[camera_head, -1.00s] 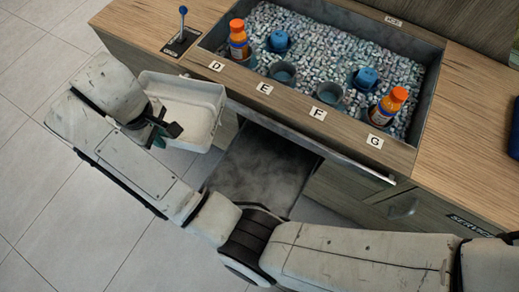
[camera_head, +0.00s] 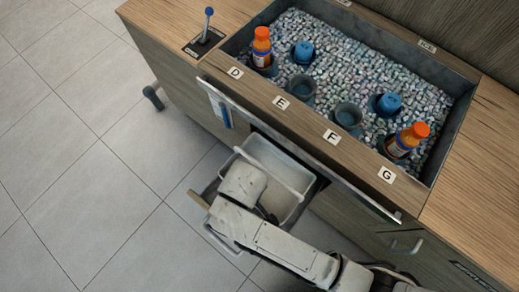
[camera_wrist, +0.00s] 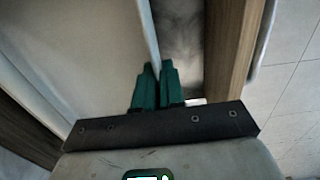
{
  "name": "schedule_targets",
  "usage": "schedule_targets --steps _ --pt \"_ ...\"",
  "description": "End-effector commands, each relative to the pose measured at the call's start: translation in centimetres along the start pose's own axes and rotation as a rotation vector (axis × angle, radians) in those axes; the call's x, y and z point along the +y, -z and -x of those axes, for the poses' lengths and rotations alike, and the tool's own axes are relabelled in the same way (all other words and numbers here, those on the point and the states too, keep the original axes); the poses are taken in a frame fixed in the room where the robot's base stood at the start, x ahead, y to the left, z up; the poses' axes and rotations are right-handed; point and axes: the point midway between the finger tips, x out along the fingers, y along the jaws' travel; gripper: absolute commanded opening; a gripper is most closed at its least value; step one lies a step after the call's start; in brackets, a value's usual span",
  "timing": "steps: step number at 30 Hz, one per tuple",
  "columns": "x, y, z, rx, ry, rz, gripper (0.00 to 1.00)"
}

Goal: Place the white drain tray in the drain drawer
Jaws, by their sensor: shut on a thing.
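The white drain tray (camera_head: 292,172) is at the open drain drawer (camera_head: 199,200) below the counter in the head view. It lies over or in the drawer; I cannot tell whether it rests on the drawer's floor. In the wrist view the tray (camera_wrist: 85,45) fills the left side. My gripper (camera_wrist: 157,72) has green fingertips and is shut on the tray's thin wall. Right of that wall, a strip of dark drawer floor (camera_wrist: 181,30) and the wooden drawer front (camera_wrist: 226,45) show. My wrist hides part of the tray in the head view.
The counter above holds a bin (camera_head: 447,130) of pebble-like pieces with orange-capped bottles (camera_head: 262,48) and blue cups (camera_head: 388,103). A metal rail (camera_head: 300,150) runs along the counter front. A blue-knobbed lever (camera_head: 207,22) stands at the left. The tiled floor at left is clear.

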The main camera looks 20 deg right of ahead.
Motion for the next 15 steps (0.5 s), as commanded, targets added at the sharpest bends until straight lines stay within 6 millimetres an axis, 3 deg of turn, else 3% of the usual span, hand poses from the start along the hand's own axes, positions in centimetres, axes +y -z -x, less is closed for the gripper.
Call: schedule_targets --steps 9,15 --pt "-0.1 -0.1 -5.2 -0.003 -0.002 0.002 0.0" --pt "0.0 0.0 -6.6 -0.002 -0.002 0.001 0.0"
